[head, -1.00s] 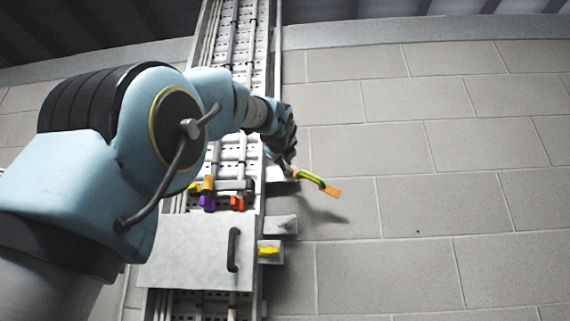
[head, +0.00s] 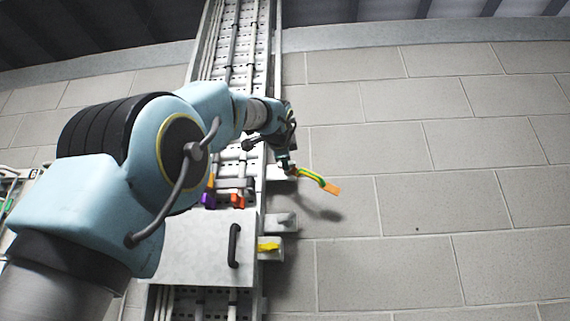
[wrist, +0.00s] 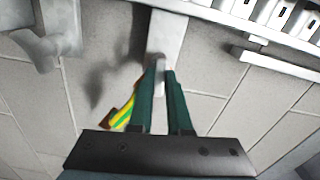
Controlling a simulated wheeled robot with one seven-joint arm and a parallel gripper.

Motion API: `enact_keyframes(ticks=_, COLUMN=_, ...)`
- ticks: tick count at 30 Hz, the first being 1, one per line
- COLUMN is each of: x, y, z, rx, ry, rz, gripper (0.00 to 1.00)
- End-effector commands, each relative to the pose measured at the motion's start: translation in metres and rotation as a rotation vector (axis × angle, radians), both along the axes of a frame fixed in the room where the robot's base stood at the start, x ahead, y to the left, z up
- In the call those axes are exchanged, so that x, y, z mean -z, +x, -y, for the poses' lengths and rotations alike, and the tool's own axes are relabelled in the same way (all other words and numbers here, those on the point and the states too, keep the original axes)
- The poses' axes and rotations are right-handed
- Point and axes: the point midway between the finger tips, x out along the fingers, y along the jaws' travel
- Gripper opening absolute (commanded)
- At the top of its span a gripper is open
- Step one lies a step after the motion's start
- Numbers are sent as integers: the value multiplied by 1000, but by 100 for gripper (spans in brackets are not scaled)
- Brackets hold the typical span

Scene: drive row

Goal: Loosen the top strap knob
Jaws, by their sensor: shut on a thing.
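My gripper (head: 286,166) is at the right edge of the cable ladder, at the top bracket (head: 279,174). In the wrist view its two green fingers (wrist: 159,72) are closed in on a small grey knob (wrist: 160,60) in front of a pale plate (wrist: 166,32). Only a little of the knob shows between the fingertips. A green-and-yellow strap (head: 312,177) with an orange end (head: 332,188) sticks out to the right of the gripper. It also shows in the wrist view, left of the fingers (wrist: 126,117). In the head view the knob is hidden.
Below are a bracket with a grey knob (head: 285,219) and one with a yellow knob (head: 268,247). A grey panel (head: 190,250) with a black handle (head: 234,245) is left of them. Purple (head: 209,199) and orange-red (head: 238,200) parts sit above it. The block wall (head: 450,180) is clear.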

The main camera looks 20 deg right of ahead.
Motion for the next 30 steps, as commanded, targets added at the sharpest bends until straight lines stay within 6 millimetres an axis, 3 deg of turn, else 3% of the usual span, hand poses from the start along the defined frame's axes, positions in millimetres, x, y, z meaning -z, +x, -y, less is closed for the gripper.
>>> enact_keyframes(ticks=18, x=3, y=0, z=1, rx=-1, ry=-479, rz=-265, gripper=0)
enact_keyframes(ticks=30, x=3, y=0, z=1, rx=0, ry=-642, rz=-356, gripper=0)
